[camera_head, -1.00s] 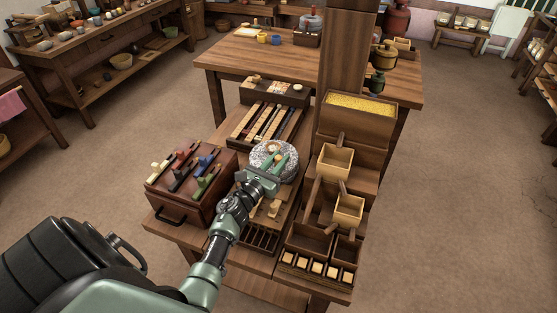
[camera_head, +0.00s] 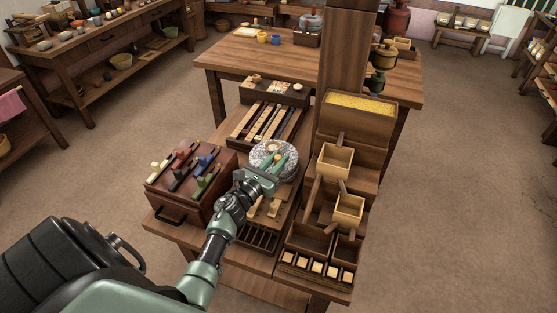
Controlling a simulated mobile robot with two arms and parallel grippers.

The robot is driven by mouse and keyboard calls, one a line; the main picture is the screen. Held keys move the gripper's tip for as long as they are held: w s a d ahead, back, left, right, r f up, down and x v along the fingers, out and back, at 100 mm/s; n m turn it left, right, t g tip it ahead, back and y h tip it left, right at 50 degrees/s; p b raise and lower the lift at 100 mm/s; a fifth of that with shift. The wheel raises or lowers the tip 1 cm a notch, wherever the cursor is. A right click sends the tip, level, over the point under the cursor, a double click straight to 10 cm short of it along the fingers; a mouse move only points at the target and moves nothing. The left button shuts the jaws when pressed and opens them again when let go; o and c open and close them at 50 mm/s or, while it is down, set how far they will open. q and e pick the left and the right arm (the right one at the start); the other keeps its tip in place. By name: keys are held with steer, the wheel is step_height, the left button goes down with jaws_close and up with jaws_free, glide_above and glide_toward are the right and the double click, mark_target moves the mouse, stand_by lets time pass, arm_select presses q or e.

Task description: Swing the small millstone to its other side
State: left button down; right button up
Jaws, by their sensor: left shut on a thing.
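The small millstone (camera_head: 287,148) is a round speckled grey stone on the middle of the wooden stand. My left gripper (camera_head: 274,160) reaches over it from the lower left, its green fingers over the top of the stone. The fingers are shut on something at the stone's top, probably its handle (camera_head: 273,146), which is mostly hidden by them. My right gripper is not in view.
A brown box with coloured levers (camera_head: 190,172) stands close to the left of the arm. Wooden bins (camera_head: 335,161) and a post (camera_head: 345,50) stand close on the right. A slotted rack (camera_head: 268,124) lies behind the stone.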

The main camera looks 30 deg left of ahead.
arm_select(q)
steer(key=h, duration=0.1)
steer(key=m+h+b, duration=0.1)
steer(key=a+m+h+b, duration=0.1)
steer(key=shift+s+f+h, duration=0.2)
steer(key=shift+s+h, duration=0.1)
steer(key=shift+s, duration=0.05)
steer(key=shift+s+a+r+m+h+b, duration=0.1)
steer(key=shift+r+m+h+b, duration=0.1)
steer(key=shift+m+h+b, duration=0.25)
steer(key=c, duration=1.2)
jaws_free()
steer(key=shift+c, duration=0.2)
steer(key=v, duration=0.8)
steer(key=shift+r, duration=0.2)
